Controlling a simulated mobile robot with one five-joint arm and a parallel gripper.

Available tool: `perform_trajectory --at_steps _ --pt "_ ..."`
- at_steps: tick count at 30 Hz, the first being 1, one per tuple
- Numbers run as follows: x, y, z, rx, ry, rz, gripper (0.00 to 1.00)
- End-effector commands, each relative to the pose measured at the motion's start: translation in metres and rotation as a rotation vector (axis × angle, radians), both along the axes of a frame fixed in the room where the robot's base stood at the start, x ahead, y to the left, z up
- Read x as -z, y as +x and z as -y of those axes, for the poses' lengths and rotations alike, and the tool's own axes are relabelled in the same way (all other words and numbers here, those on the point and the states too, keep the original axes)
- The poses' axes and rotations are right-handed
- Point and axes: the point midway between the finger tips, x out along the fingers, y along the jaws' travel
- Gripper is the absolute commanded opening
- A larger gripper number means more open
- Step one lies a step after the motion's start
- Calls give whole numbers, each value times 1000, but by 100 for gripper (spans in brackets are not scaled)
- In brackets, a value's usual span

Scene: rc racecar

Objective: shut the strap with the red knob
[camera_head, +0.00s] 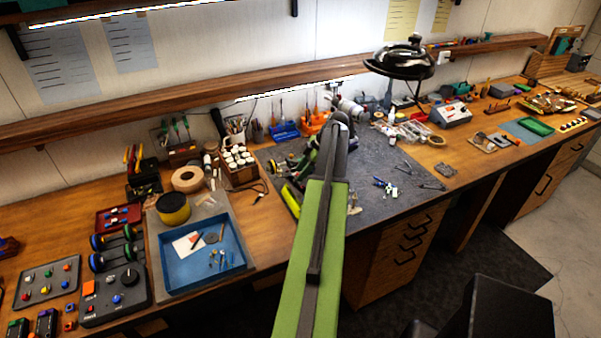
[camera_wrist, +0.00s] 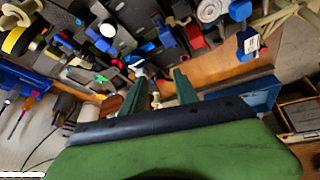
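The racecar is mostly hidden behind my green arm in the head view; dark and yellow-green parts (camera_head: 290,196) show just left of the arm on the grey mat. In the wrist view my gripper (camera_wrist: 158,80) has its two green fingers spread apart over crowded dark parts. A small pale piece (camera_wrist: 155,98) shows in the gap, and I cannot tell whether a finger touches it. A small red spot (camera_wrist: 117,63) lies up and left of the fingers; I cannot tell if it is the red knob. I cannot make out the strap.
The grey mat (camera_head: 385,205) has loose tools on its right part. A blue tray (camera_head: 180,277) lies left of it, near a wooden rack of white-capped jars (camera_head: 238,162). A lamp (camera_head: 400,62) stands behind the mat. A wall shelf runs above.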

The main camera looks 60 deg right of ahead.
Motion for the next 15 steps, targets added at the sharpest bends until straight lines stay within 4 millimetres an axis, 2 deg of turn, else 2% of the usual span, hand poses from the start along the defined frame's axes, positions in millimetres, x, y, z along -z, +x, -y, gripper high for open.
perform_trajectory --at_steps 5,8,15 --pt "-1 0 1 0 -1 1 36" --pt "-11 -4 2 2 -1 1 36" --pt "-66 -27 12 3 -1 1 36"
